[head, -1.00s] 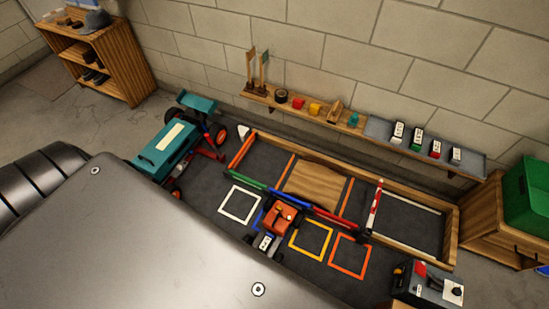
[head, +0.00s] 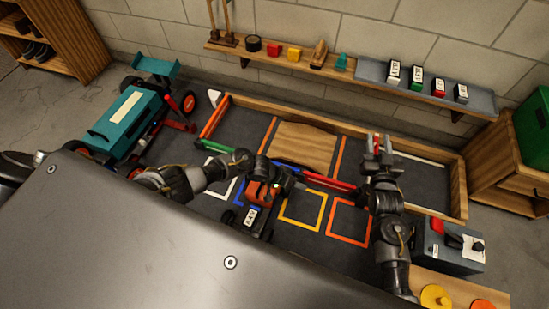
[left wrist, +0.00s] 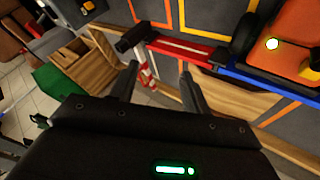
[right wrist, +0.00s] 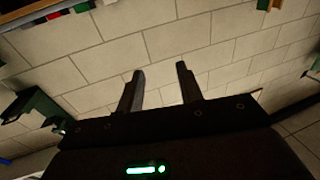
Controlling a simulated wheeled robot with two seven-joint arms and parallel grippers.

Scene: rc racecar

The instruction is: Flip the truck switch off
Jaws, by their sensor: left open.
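The small orange truck (head: 257,193) stands on the dark mat near the blue square, a white-labelled block (head: 250,216) at its near end. In the left wrist view the truck (left wrist: 295,38) is at the upper right, with a round pale glowing spot (left wrist: 272,43) on it. I cannot make out a switch lever. My left gripper (head: 246,160) is just behind and left of the truck, apart from it; its fingers (left wrist: 158,72) are open and empty. My right gripper (head: 377,145) is raised over the right of the track, open and empty; its fingers (right wrist: 158,72) face the wall.
A teal racecar (head: 125,120) stands at the left. Red and blue bars cross behind the truck. A wooden ramp (head: 303,147) lies beyond them. A control box (head: 455,246) stands at the right. A wall shelf (head: 300,65) holds small items.

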